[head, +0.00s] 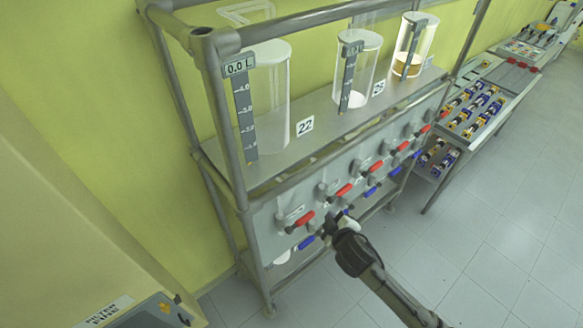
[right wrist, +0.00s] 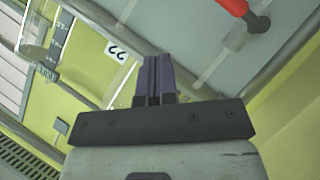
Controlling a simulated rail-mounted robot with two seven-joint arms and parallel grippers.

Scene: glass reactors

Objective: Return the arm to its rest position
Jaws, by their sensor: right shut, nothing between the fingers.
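My right gripper (head: 334,222) is at the front of the reactor rack, close to the row of red and blue valve handles. In the right wrist view its two dark fingers (right wrist: 155,78) are together with nothing between them. A red valve handle (head: 300,221) is just left of the gripper in the head view, and a blue handle (head: 306,243) sits below it. The wrist view shows a red handle (right wrist: 234,8) at the top, apart from the fingers. I cannot tell from the head view whether the gripper touches a handle. My left gripper is not in view.
The metal rack (head: 228,120) holds glass reactors; the nearest (head: 268,95) has a scale reading 0.0 L and label 22 (head: 305,125). A reactor farther along holds amber liquid (head: 407,64). A side table (head: 490,90) carries several small items. The tiled floor (head: 500,230) at right is clear.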

